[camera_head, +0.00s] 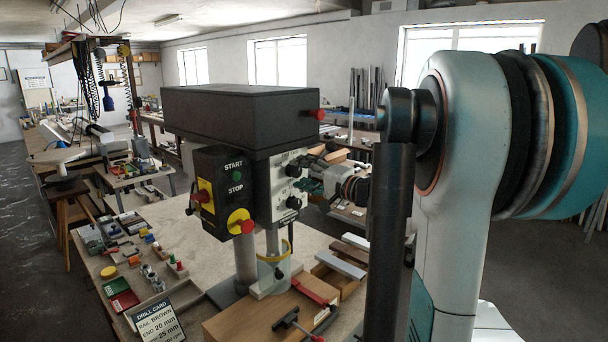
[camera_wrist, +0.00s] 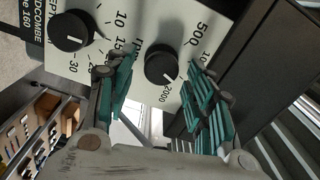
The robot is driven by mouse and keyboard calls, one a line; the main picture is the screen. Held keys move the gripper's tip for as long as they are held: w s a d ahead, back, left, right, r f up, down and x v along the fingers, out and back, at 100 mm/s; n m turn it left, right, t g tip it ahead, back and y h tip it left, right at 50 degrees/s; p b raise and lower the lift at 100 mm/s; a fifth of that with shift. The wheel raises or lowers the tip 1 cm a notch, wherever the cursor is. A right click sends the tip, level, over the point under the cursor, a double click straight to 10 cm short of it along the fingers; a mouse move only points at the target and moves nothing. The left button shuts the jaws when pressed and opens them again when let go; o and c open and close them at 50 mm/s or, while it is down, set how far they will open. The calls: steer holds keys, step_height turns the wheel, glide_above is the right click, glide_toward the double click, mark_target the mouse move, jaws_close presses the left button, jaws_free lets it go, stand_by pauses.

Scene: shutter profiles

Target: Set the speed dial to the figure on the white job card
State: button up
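The speed dial (camera_wrist: 160,64) is a round black knob on a pale panel in the wrist view. Figures 500 and 2000 show beside it, and its white pointer line is towards 2000. My gripper (camera_wrist: 158,70) is open, its teal fingers at either side of the dial with visible gaps. In the head view my gripper (camera_head: 314,178) is at the drill's front panel, near the upper knob (camera_head: 293,169). The white job card (camera_head: 158,318) stands at the bottom left of the head view.
A second black knob (camera_wrist: 70,31), the depth dial, is left of the speed dial. The black switch box (camera_head: 222,190) with START and STOP is left of the panel. The drill's dark head cover (camera_head: 240,115) is above. Small parts and trays crowd the bench's left side.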

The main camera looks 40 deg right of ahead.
steer(key=s, duration=1.2)
steer(key=shift+d, duration=0.45)
steer(key=shift+w+d, duration=0.1)
